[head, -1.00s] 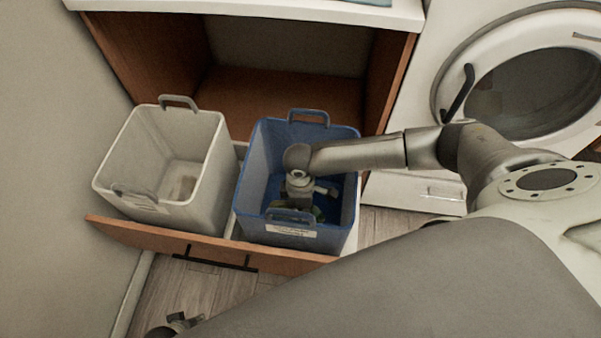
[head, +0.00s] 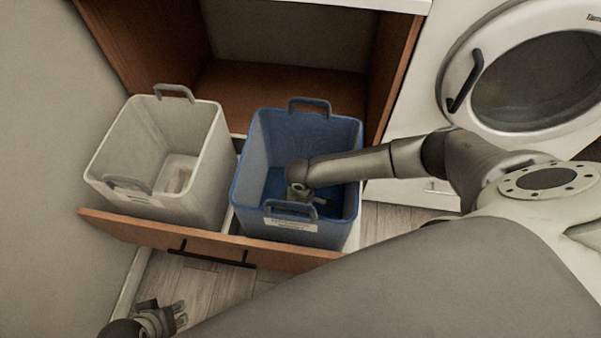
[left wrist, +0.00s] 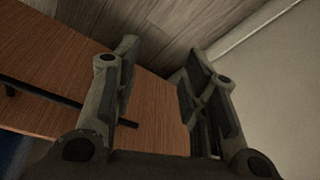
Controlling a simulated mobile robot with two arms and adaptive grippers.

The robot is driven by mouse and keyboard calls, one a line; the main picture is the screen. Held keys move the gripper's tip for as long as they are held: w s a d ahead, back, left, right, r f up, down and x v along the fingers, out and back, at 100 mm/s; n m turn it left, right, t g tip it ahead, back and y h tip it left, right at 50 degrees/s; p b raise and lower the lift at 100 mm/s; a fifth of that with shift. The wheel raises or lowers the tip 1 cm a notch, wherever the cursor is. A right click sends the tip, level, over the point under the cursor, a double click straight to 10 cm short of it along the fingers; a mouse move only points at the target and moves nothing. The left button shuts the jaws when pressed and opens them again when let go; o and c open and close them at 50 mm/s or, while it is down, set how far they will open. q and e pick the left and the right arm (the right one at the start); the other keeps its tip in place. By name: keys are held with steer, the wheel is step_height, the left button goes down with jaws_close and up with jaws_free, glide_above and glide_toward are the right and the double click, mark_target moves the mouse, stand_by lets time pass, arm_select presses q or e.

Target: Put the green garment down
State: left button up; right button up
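The blue bin (head: 241,190) stands in the pulled-out drawer. My right arm reaches into it from the right, and my right gripper (head: 302,200) is low inside, partly hidden by the bin's front wall and handle. I cannot see its fingertips or whether they are open. The green garment cannot be made out now; the gripper and front wall hide part of the bin's inside. My left gripper (head: 181,315) is at the lower left in front of the drawer. In the left wrist view its fingers (left wrist: 160,62) are apart with nothing between them.
A white bin (head: 207,190) stands left of the blue one in the wooden drawer (head: 150,232), which has a black handle (head: 212,258). A white front-loading washer (head: 415,160) is on the right. A grey wall closes the left side. Wooden floor (head: 205,285) lies in front.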

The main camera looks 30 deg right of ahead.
steer(key=shift+f, duration=0.45)
steer(key=o, duration=1.3)
steer(key=shift+c, duration=0.2)
arm_select(q)
steer(key=shift+s+r, duration=0.1)
steer(key=shift+r, duration=0.5)
arm_select(e)
steer(key=shift+r, duration=0.45)
steer(key=r+p, duration=0.1)
steer(key=r, duration=0.2)
steer(key=r+p, duration=0.1)
steer(key=r, duration=0.2)
steer(key=r+p, duration=0.1)
steer(key=r, duration=0.2)
steer(key=shift+w+d+r+p, duration=0.1)
steer(key=shift+w+r+p, duration=0.15)
steer(key=shift+r+p, duration=0.05)
arm_select(q)
step_height(320, 180, down, 14)
steer(key=s, duration=0.1)
steer(key=shift+s+r+g, duration=0.15)
steer(key=shift+s+g, duration=0.25)
arm_select(e)
steer(key=shift+r, duration=0.75)
